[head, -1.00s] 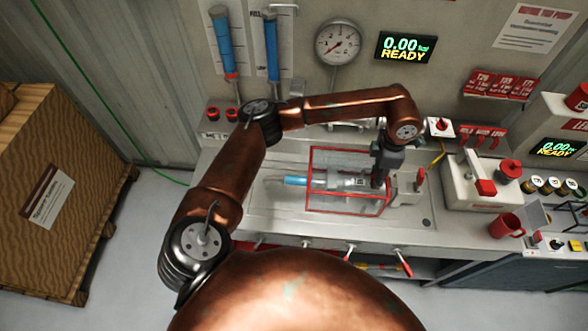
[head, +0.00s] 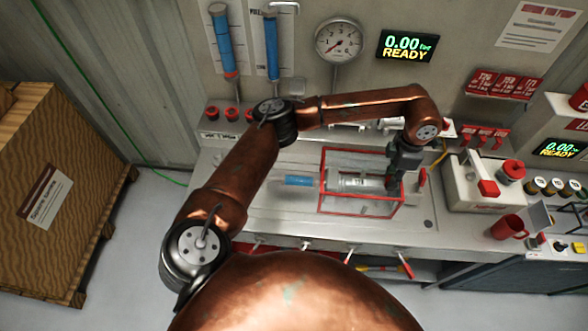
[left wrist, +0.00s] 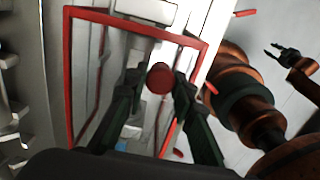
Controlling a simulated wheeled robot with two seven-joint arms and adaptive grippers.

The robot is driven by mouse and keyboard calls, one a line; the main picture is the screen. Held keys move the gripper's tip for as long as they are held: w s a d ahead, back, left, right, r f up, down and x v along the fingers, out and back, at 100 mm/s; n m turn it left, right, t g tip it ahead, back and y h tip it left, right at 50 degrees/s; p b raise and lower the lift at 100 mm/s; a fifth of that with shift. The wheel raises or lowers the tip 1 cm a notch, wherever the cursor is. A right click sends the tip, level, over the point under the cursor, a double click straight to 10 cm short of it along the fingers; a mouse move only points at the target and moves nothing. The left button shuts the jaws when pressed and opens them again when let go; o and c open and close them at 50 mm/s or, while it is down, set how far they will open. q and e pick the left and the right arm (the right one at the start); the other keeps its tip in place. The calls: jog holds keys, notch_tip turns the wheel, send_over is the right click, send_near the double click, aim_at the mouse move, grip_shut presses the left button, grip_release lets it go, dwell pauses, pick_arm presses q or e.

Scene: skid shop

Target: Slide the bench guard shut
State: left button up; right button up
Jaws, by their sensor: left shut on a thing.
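The bench guard (head: 322,180) is a clear box with a red frame, standing on the bench around a silver fitting (head: 352,182) with a blue end (head: 298,181). My left gripper (head: 394,182) reaches down at the guard's right end. In the left wrist view the guard's red frame (left wrist: 68,70) surrounds much of the picture, and a round red knob (left wrist: 160,78) lies between the fingers of my left gripper (left wrist: 158,92). The fingers are shut on this knob. My right gripper (left wrist: 277,51) shows small in the left wrist view, fingers apart and empty.
A red lever (head: 422,178) stands just right of the guard. A pale box with a red switch (head: 475,182) and a red mug (head: 508,227) are farther right. The display (head: 407,47) reads 0.00, READY.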

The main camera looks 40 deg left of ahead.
pick_arm(q)
jog(key=shift+w+d, duration=0.15)
jog(key=shift+d, duration=0.1)
jog(key=shift+w+d+b, duration=0.4)
jog(key=shift+w+d, duration=0.15)
jog(key=shift+d, duration=0.35)
jog(key=o, duration=0.9)
notch_tip(320, 180, up, 8)
jog(key=p, duration=0.3)
jog(key=shift+f+p, duration=0.25)
jog(key=shift+p, duration=0.1)
